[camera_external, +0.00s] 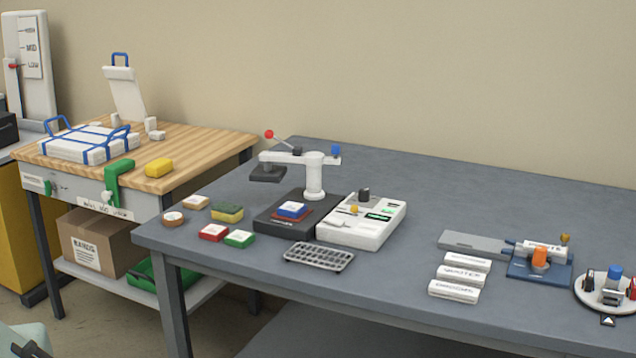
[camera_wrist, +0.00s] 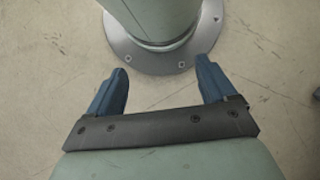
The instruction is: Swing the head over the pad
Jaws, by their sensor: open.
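In the external view, a small press stands on the grey table with a white post (camera_external: 315,177) and a horizontal swing arm. The dark head (camera_external: 268,173) hangs from the left end of the arm, off to the left of the pad. A red ball handle (camera_external: 269,134) sticks up near it, and a blue knob (camera_external: 335,150) is at the arm's right end. The dark pad base (camera_external: 271,222) carries a red piece with a blue and white block (camera_external: 292,209) on it. My gripper (camera_wrist: 162,82) shows in the wrist view, open and empty, above the floor beside a round metal base plate.
A white control box (camera_external: 365,232) adjoins the press. Coloured blocks (camera_external: 227,211) and a grey tray (camera_external: 318,257) lie in front. White labelled bars (camera_external: 455,291) and a blue fixture (camera_external: 540,268) are to the right. The table's back right is clear.

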